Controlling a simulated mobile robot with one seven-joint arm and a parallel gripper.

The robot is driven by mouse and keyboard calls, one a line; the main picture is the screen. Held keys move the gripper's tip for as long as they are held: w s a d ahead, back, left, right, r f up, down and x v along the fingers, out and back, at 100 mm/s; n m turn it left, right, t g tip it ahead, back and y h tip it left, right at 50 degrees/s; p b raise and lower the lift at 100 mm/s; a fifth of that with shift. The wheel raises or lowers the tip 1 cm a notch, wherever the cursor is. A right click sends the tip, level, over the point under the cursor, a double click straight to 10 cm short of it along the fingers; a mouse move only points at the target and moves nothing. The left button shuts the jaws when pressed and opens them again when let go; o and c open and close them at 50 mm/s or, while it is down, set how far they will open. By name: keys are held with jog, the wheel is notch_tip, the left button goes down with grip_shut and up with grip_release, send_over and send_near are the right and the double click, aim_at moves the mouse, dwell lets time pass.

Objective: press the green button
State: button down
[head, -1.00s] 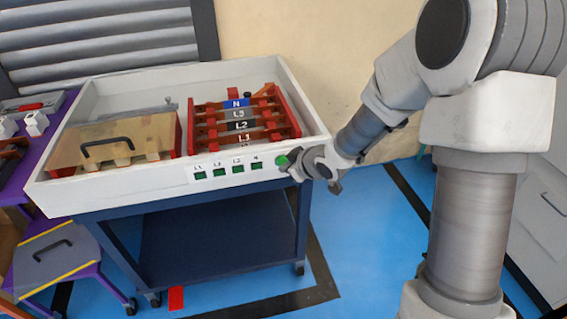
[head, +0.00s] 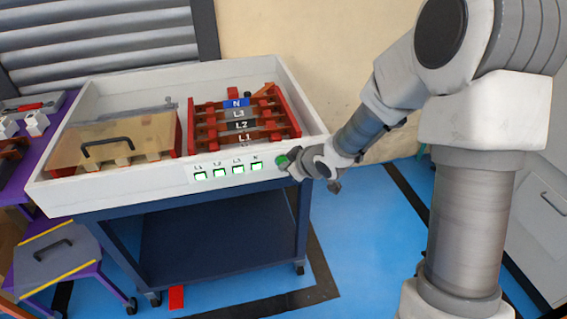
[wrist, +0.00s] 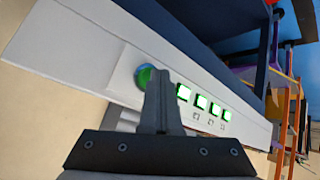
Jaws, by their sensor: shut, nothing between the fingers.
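The green button (head: 282,161) is round and sits at the right end of the white front panel of the box. It also shows in the wrist view (wrist: 144,76), partly hidden behind my gripper's fingers. My gripper (wrist: 160,82) is shut with nothing held, and its fingertips are at the button's edge. Whether they touch it, I cannot tell. In the head view my gripper (head: 291,166) is right beside the button. Several square indicators (head: 219,173), labelled L1, L2, L3 and N, are lit bright to the left of the button.
The white box (head: 110,193) stands on a dark blue cart (head: 215,240). It holds red supports with labelled bars (head: 243,125) and a clear cover with a black handle (head: 135,135). A purple table (head: 60,115) is at the left. Blue floor lies open to the right.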

jog(key=shift+s, duration=0.15)
jog(key=s, duration=0.2)
jog(key=s+d, duration=0.1)
jog(key=s, duration=0.2)
jog(key=shift+s+d+b, duration=0.35)
jog(key=shift+d+b, duration=0.05)
dwell(0.7)
jog(key=s+d+r+m+h, duration=0.3)
jog(key=d+r, duration=0.3)
jog(key=s+d+r+m+h, duration=0.3)
jog(key=d+r, duration=0.3)
jog(key=r, duration=0.1)
jog(key=s+d+r+m+g, duration=0.1)
jog(key=s+r+m, duration=0.15)
jog(key=s, duration=0.55)
jog(key=s+r+m+g, duration=0.1)
jog(key=s+r+m, duration=0.15)
jog(key=s, duration=0.55)
notch_tip(320, 180, up, 16)
jog(key=p, duration=1.5)
jog(key=shift+d+y, duration=0.15)
jog(key=shift+y, duration=0.25)
